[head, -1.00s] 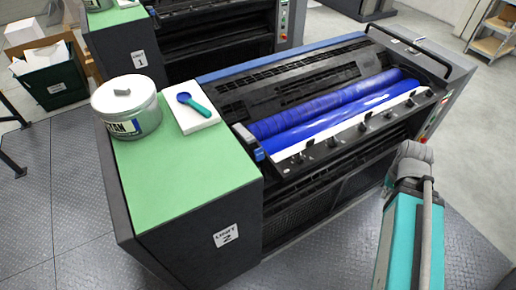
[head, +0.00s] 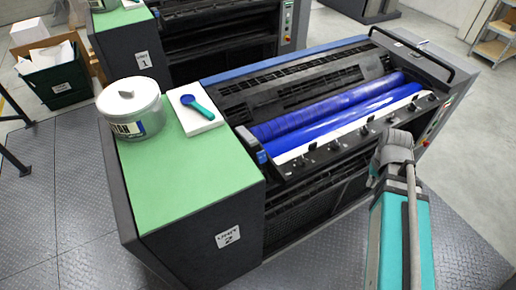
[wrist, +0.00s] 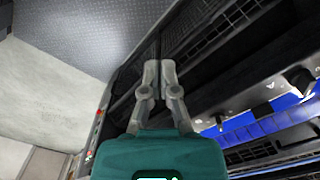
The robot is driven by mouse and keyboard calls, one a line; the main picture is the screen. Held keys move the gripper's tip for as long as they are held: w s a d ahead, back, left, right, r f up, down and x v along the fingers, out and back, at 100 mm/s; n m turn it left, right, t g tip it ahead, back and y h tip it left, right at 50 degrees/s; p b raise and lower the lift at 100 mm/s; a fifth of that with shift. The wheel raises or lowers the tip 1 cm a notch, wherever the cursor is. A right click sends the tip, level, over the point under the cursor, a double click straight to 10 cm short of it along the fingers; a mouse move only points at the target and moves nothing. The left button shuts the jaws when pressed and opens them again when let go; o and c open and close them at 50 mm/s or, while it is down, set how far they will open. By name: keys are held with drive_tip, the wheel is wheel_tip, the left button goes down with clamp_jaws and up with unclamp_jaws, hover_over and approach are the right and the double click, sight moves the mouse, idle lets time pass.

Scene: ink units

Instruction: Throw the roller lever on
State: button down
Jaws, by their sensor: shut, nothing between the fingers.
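Ink unit 2 (head: 190,262) fills the middle of the head view, with blue inked rollers (head: 330,108) along its top. A small grey lever-like part with a blue tip (head: 262,157) stands at the left end of the roller tray; I cannot tell for certain that it is the roller lever. In the wrist view, my gripper (wrist: 159,66) is shut and empty, its fingers together above the dark machine frame. The blue rollers (wrist: 292,118) lie to its right. In the head view my arm is at the right front of the unit; the fingertips cannot be made out.
A tin (head: 132,108) and a white pad (head: 196,110) with a teal-handled blue scoop (head: 190,100) are on the green top (head: 190,180). A black rail (head: 415,52) rises at the far right end. Unit 1 (head: 143,60) stands behind. Open floor lies right.

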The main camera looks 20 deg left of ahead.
drive_tip(key=w+a+r+n+p, duration=0.2)
drive_tip(key=w+a, duration=0.1)
drive_tip(key=a, duration=0.7)
wheel_tip(320, 180, up, 4)
drive_tip(key=n+p, duration=0.4)
drive_tip(key=n, duration=0.3)
hover_over(264, 168)
drive_tip(key=w+a, duration=0.3)
drive_tip(key=w, duration=0.1)
drive_tip(key=shift+s+a+r, duration=0.3)
drive_tip(key=shift+s+a, duration=0.2)
drive_tip(key=shift+a, duration=0.05)
drive_tip(key=shift+f, duration=0.15)
wheel_tip(264, 168, down, 10)
drive_tip(key=b, duration=0.9)
drive_tip(key=shift+s+d+b, duration=0.15)
drive_tip(key=shift+d+b, duration=0.05)
drive_tip(key=shift+b, duration=0.15)
drive_tip(key=shift+s+r, duration=0.2)
